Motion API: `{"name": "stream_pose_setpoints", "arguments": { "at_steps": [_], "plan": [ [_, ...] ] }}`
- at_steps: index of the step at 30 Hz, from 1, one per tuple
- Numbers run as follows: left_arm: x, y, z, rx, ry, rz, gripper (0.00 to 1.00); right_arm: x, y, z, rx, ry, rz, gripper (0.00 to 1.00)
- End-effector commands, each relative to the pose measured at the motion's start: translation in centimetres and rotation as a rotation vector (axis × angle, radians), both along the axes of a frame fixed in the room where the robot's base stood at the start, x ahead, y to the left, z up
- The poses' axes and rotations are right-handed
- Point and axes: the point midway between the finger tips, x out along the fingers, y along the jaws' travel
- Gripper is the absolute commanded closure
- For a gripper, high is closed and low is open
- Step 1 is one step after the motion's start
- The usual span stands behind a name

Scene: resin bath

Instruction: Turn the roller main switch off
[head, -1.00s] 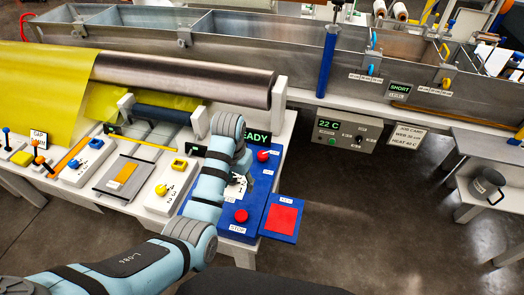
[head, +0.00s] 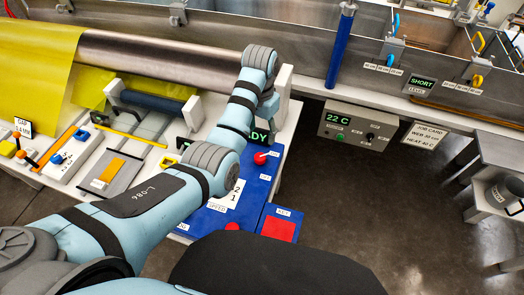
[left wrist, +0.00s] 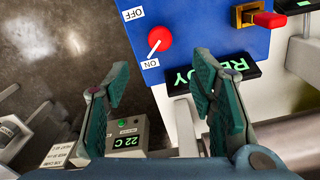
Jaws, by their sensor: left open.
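A round red knob (head: 260,158) sits on the blue control panel (head: 264,183) at the bench's right end. In the left wrist view the knob (left wrist: 160,37) lies between OFF and ON labels, and its white pointer line points toward ON. My left gripper (left wrist: 160,75) is open and empty, its fingertips apart from the knob, which shows beyond the gap between them. In the head view my arm largely hides this gripper. A red handle on a yellow base (left wrist: 262,18) also shows in the left wrist view. My right gripper is not in view.
A lit READY display (left wrist: 225,74) stands beside the panel. A red square pad (head: 279,229) is at the panel's front right. The 22 C heater box (head: 357,125) hangs from the bath to the right. A metal roller (head: 165,60) lies behind my arm.

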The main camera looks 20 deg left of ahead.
Motion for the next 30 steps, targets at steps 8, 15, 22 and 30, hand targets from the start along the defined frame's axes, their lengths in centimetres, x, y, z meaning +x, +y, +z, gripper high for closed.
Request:
{"name": "stream_pose_setpoints", "arguments": {
  "at_steps": [8,15,22,30],
  "plan": [
    [-0.1,0.0,-8.4,0.000,0.003,0.000,0.49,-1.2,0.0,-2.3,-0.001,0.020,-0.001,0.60],
    [0.0,-0.1,-11.4,0.000,0.000,-0.001,0.49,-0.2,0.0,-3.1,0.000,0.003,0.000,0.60],
    [0.0,-0.1,-11.4,0.000,0.000,-0.003,0.49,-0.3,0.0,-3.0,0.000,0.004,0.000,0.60],
    [0.0,-0.2,-11.4,0.000,0.000,-0.003,0.93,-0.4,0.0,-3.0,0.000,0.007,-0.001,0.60]
  ]
}}
